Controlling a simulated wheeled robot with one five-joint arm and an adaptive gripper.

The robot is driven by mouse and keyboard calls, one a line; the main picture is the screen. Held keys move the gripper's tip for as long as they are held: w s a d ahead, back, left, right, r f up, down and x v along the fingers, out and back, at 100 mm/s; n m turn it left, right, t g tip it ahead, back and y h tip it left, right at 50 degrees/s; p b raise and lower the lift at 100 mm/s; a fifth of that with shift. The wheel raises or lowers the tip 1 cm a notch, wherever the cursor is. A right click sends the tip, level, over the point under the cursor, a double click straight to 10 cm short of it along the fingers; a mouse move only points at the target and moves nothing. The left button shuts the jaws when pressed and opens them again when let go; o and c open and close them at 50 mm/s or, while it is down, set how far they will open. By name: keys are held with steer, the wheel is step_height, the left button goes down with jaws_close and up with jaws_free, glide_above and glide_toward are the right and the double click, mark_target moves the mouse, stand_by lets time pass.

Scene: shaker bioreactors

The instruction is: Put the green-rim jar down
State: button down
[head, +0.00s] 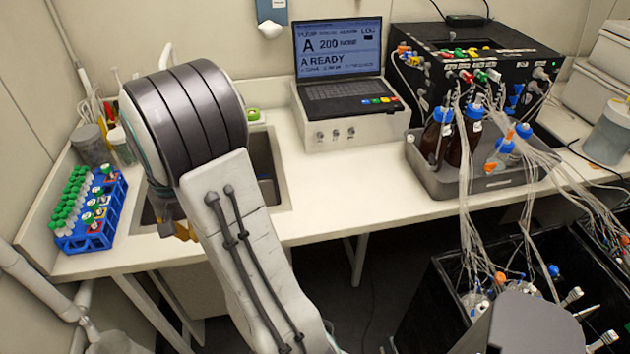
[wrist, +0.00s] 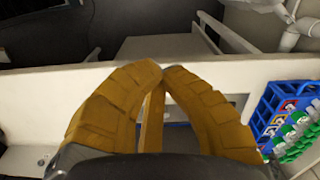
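A small round thing with a green rim and pale centre (head: 253,114), which looks like the green-rim jar, sits on the counter behind the sink in the head view. It is just right of my arm, partly hidden by it, and apart from my gripper. My gripper shows as a bit of yellow (head: 184,231) below my arm, over the sink's front left edge. In the wrist view, its two yellow fingers (wrist: 161,68) bend inward and their tips meet. I see no jar between them.
A blue rack (head: 92,238) with green-capped tubes stands left of the sink (head: 283,172). A laptop (head: 340,60) sits on a white box (head: 350,132). A grey tray (head: 440,182) holds bottles with tubing. The counter's front middle is clear.

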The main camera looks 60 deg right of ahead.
steer(key=s+d+r+m, duration=0.3)
steer(key=s+d+m, duration=0.3)
steer(key=s+d, duration=0.5)
steer(key=s+d+r+m, duration=0.3)
steer(key=s+d+m, duration=0.4)
steer(key=s+d, duration=0.4)
steer(key=s+d+r+m, duration=0.3)
steer(key=s+d+m, duration=0.4)
steer(key=s+d, duration=0.4)
steer(key=d, duration=0.2)
steer(key=shift+d+r, duration=0.35)
steer(key=shift+r, duration=0.1)
